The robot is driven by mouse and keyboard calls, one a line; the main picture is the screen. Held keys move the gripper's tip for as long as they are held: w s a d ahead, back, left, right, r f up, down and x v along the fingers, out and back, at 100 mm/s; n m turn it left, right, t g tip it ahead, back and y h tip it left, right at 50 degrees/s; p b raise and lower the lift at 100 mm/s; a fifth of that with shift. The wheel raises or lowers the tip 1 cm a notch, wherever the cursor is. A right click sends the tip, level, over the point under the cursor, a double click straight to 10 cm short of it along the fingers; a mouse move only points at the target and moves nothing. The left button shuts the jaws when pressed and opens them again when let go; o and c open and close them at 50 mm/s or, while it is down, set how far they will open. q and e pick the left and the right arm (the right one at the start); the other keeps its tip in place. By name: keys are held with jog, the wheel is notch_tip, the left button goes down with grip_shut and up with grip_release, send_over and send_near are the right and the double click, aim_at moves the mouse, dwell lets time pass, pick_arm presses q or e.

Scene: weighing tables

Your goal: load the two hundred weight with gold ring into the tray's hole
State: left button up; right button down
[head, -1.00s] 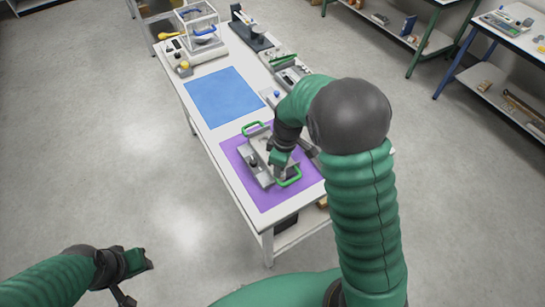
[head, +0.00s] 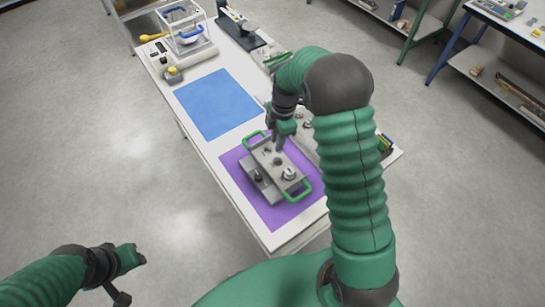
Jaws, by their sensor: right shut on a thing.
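The grey tray (head: 262,157) with green handles stands on the purple mat (head: 285,215). Its top has dark round holes, and a silver weight (head: 289,174) sits at its near end. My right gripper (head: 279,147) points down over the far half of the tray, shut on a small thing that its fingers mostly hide. This seems to be a weight; I cannot make out a gold ring or whether it touches the tray. My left gripper (head: 132,277) is open and empty, away from the table at the lower left.
The blue mat (head: 218,103) is clear. A glass-cased balance (head: 187,35) stands at the table's far end. My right arm hides part of the table's right side.

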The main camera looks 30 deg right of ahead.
jog(key=shift+a, duration=0.1)
jog(key=p, duration=0.2)
send_over(276, 165)
notch_tip(276, 165, down, 10)
jog(key=c, duration=1.4)
grip_release()
jog(key=shift+a, duration=0.1)
jog(key=shift+c, duration=0.2)
jog(key=shift+o, duration=1)
